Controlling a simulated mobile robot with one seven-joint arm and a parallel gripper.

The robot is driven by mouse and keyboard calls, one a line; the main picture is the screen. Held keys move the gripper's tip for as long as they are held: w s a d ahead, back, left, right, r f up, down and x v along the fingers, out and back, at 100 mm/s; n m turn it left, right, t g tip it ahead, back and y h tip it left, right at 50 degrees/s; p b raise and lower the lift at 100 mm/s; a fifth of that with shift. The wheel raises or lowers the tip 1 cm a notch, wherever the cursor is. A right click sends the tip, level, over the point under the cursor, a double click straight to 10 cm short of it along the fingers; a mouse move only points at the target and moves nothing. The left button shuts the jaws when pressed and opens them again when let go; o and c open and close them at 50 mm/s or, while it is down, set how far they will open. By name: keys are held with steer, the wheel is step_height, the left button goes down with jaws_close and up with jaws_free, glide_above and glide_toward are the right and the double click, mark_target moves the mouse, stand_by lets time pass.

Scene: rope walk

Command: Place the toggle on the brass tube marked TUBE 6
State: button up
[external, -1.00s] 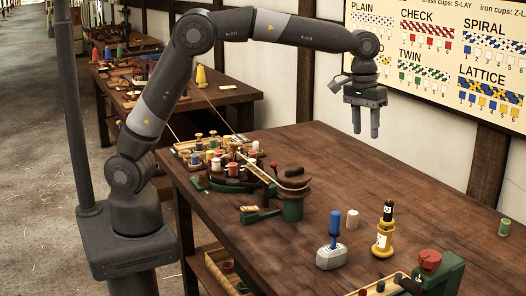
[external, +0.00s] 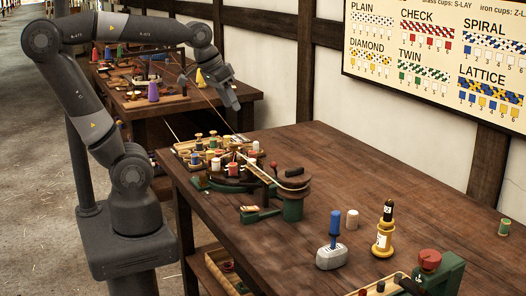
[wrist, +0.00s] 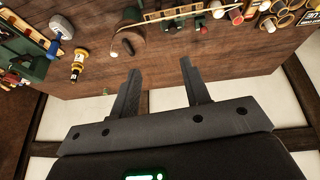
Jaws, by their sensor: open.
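My gripper (external: 230,103) is open and empty, raised and tilted near the far left corner of the front table. In the wrist view its two fingers (wrist: 160,70) are spread, with bare table and wall seen between and past them. Yellow ring-ended tubes (wrist: 284,19) lie at the top right of the wrist view, beside a dark label whose text I cannot read as TUBE 6. I cannot pick out the toggle for certain in either view.
A crowded group of bobbins (external: 215,160) fills the table's left end, beside a green-based winch (external: 292,207). The table's middle and back are bare.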

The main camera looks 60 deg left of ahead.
steer(key=s+a+f, duration=0.2)
steer(key=s+f, duration=0.1)
steer(key=s, duration=0.2)
steer(key=shift+s+a+f+t+y, duration=0.2)
steer(key=shift+f+t+y, duration=0.1)
steer(key=shift+f+y, duration=0.1)
steer(key=shift+r, duration=0.1)
stand_by(0.8)
